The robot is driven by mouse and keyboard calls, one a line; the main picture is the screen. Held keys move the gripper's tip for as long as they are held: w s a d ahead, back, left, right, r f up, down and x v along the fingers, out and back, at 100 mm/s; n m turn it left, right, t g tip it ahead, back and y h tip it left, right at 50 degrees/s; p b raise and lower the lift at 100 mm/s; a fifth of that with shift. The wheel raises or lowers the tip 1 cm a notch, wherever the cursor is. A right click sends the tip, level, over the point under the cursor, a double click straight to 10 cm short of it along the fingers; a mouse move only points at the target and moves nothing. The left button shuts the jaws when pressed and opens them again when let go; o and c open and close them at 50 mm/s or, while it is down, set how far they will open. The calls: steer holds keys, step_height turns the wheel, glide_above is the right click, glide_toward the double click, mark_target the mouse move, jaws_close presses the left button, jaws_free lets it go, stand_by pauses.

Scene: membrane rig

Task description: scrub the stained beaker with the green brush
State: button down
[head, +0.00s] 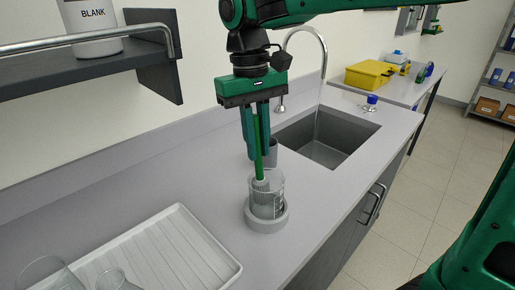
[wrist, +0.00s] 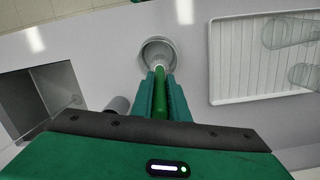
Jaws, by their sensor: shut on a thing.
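The green brush (head: 259,152) hangs upright from my gripper (head: 258,155), which is shut on its handle. The brush's pale bristle end reaches down into the clear beaker (head: 279,200). The beaker stands upright in a grey round holder (head: 269,222) on the counter. In the wrist view, the green brush handle (wrist: 160,95) runs from between my fingers to the round holder (wrist: 158,42). I cannot make out a stain on the glass, nor whether the bristles touch its wall.
A grey cup (head: 270,152) stands behind my fingers, beside the sink (head: 325,138). A white ribbed tray (head: 165,255) with clear glassware lies at front left. A shelf with a BLANK bottle (head: 92,25) is at upper left. A tall faucet (head: 305,30) rises behind the sink.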

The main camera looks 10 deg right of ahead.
steer(key=shift+f, duration=1.4)
steer(key=shift+d, duration=0.15)
steer(key=shift+s+d, duration=0.4)
steer(key=shift+d, duration=0.1)
steer(key=shift+s+a, duration=0.55)
steer(key=shift+s, duration=0.2)
steer(key=shift+r, duration=0.1)
